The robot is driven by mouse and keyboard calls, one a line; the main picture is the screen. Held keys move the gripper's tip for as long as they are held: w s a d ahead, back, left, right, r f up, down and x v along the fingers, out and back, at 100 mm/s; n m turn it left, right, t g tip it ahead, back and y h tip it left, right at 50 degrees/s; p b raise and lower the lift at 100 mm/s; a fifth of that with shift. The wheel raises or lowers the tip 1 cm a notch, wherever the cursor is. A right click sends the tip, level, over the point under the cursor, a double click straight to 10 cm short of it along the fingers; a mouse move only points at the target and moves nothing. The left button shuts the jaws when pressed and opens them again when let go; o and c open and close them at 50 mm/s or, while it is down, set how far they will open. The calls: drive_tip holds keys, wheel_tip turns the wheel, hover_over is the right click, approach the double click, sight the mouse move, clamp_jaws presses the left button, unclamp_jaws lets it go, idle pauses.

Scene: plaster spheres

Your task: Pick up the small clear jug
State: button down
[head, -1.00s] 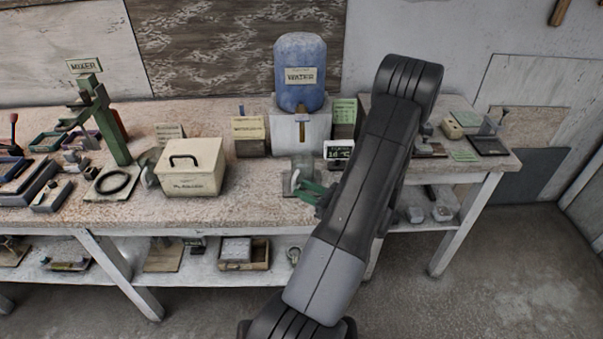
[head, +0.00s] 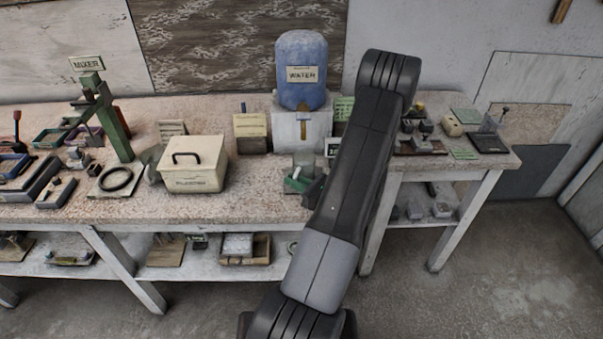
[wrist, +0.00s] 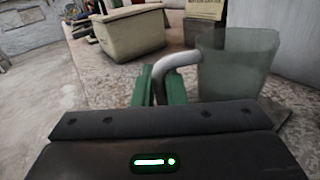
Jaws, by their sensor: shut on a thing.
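The small clear jug (wrist: 238,68) is a see-through grey vessel with a pale curved handle (wrist: 172,66) on its left side in the wrist view. My gripper (wrist: 160,86) has green fingers and is shut on the jug's handle. In the head view the jug (head: 305,162) shows just above the green fingers of my gripper (head: 298,183), in front of the water dispenser. My dark arm hides part of the space to the right of it. I cannot tell whether the jug's base touches the bench.
A blue water tank (head: 302,70) on a white stand is behind the jug. A cream lidded box (head: 192,165) stands to the left. A green mixer (head: 112,125) is farther left. A lower bench (head: 480,160) with small items is at the right.

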drive_tip(key=shift+r, duration=0.15)
drive_tip(key=shift+r+b, duration=0.3)
drive_tip(key=shift+r, duration=1.4)
drive_tip(key=b+v, duration=0.4)
drive_tip(key=v, duration=1.4)
drive_tip(key=shift+f, duration=0.1)
